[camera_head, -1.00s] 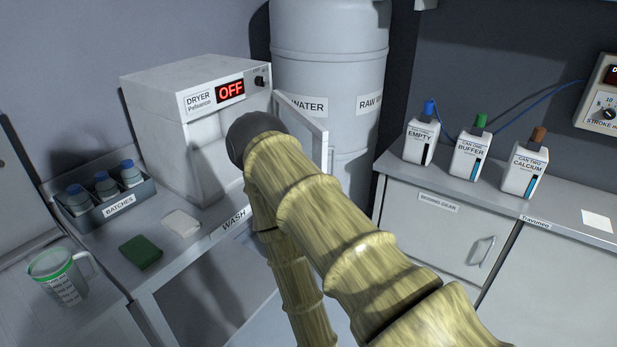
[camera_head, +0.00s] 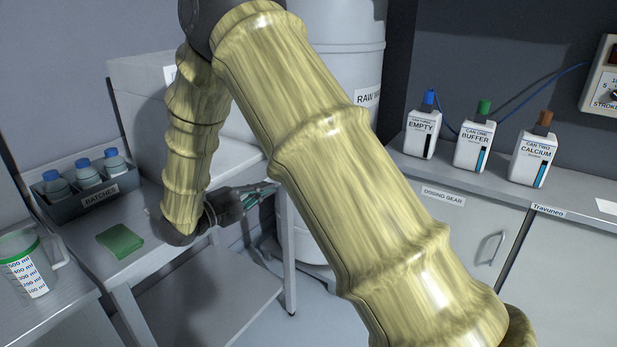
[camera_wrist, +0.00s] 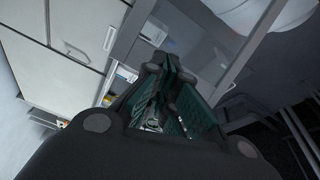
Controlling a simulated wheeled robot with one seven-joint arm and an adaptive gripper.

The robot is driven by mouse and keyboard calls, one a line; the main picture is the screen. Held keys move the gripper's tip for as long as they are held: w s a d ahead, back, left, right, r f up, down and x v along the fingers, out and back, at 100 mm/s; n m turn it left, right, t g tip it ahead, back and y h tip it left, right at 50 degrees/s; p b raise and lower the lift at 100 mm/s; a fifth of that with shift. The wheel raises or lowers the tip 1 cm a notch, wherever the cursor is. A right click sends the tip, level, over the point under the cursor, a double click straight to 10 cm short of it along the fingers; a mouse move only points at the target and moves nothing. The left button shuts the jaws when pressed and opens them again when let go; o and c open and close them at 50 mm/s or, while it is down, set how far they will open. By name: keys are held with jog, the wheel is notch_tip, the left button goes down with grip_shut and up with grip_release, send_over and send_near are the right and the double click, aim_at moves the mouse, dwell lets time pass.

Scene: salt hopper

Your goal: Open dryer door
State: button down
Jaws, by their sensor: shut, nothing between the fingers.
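The white dryer (camera_head: 138,85) stands on the wash bench at the back left in the head view. My arm covers most of its front, so its display and door are hidden there. My gripper (camera_head: 268,190) is low in front of the dryer, at about the bench's right edge, pointing right. In the wrist view my gripper (camera_wrist: 166,68) is shut and empty. A grey framed panel (camera_wrist: 222,62) lies just beyond and right of the fingers there; it may be the dryer door. I cannot tell whether the fingers touch it.
A batches rack (camera_head: 75,205) with blue-capped bottles, a green sponge (camera_head: 112,240) and a measuring jug (camera_head: 25,265) are at left. A large white water tank (camera_head: 345,60) stands behind my arm. Several labelled cans, including the buffer can (camera_head: 472,148), stand on the right cabinet.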

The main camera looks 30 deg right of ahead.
notch_tip(320, 180, up, 6)
jog(key=s+a+f+m+g+b, duration=0.1)
jog(key=s+a+m+g, duration=0.1)
jog(key=m+g, duration=0.3)
jog(key=s+d+r+m+p, duration=0.1)
jog(key=s+d+p, duration=0.1)
jog(key=d, duration=1.1)
jog(key=shift+s+r, duration=0.15)
jog(key=shift+s, duration=0.1)
jog(key=shift+d, duration=0.1)
